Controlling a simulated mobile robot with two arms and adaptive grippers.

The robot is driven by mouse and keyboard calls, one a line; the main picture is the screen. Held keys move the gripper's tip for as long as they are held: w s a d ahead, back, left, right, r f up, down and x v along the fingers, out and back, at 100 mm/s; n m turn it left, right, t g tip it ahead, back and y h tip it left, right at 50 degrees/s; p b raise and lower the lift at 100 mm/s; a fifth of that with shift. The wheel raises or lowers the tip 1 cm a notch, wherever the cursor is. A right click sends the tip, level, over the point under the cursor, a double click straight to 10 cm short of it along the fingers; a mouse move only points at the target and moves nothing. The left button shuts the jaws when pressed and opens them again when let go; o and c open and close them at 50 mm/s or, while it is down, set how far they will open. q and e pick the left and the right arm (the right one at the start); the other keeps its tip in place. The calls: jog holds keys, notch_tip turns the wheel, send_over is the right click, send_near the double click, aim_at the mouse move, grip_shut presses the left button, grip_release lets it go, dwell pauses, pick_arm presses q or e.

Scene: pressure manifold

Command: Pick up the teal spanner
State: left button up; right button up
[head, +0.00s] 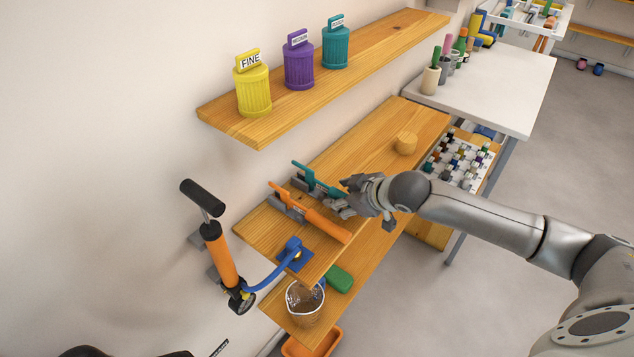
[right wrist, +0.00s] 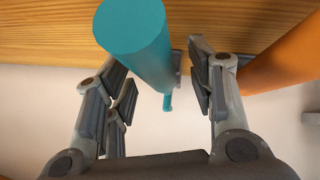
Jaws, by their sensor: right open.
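The teal spanner (head: 312,178) lies on the wooden shelf in the head view, its head end in a grey holder near the wall. My right gripper (head: 343,194) is at its handle end and partly hides it. In the right wrist view the teal spanner (right wrist: 137,42) runs between the open fingers of my right gripper (right wrist: 158,75), nearer the left finger. The fingers are not closed on it; whether one touches it I cannot tell. My left gripper is not in view.
An orange spanner (head: 322,222) lies close beside the teal one; its handle (right wrist: 285,60) is just right of my fingers in the wrist view. An upper shelf (head: 380,45) with three lidded bins overhangs on the wall side.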

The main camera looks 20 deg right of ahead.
grip_shut()
jog(key=shift+r, duration=0.1)
dwell(0.3)
jog(key=shift+r, duration=0.55)
notch_tip(320, 180, up, 2)
jog(key=shift+a+r+b, duration=0.1)
jog(key=shift+b, duration=0.3)
jog(key=s+a+r, duration=0.9)
jog(key=s, duration=0.1)
jog(key=shift+a+r+b, duration=0.3)
jog(key=shift+b, duration=0.1)
